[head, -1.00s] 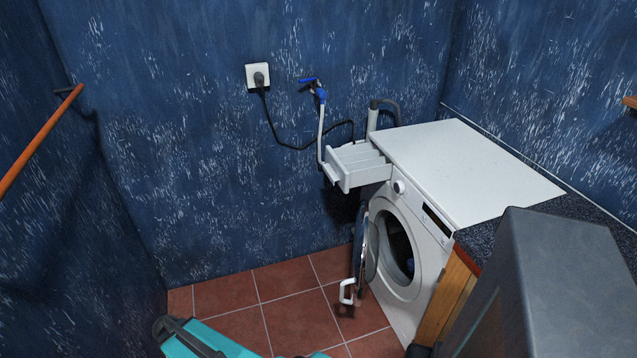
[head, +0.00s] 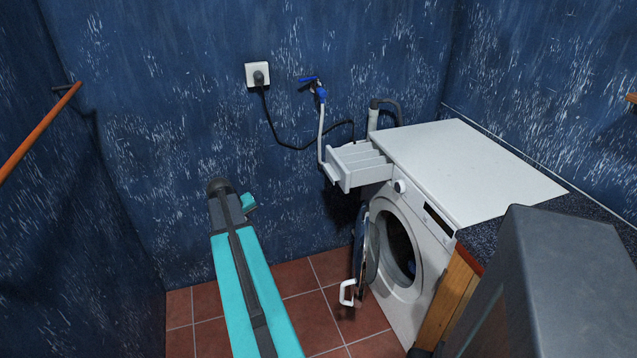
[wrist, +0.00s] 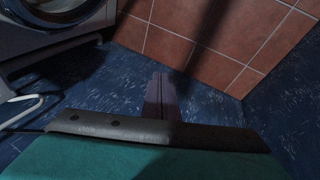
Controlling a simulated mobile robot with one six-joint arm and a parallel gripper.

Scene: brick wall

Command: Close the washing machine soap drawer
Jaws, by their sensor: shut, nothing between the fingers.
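The soap drawer (head: 358,166) is pulled out from the upper left front of the white washing machine (head: 470,172). Its compartments are open to view from above. The machine's round door (head: 366,252) stands open. My gripper (wrist: 161,82) is shut and empty in the wrist view, with floor tiles and blue wall behind it. In the head view my teal arm rises left of the drawer, apart from it, and the fingers cannot be made out there. The machine's lower front (wrist: 50,20) shows at the wrist view's upper left.
A blue tap (head: 318,90) with a grey hose and a wall socket (head: 258,75) with a black cable are behind the drawer. A dark grey block (head: 545,285) stands at the right front. Tiled floor left of the machine is clear.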

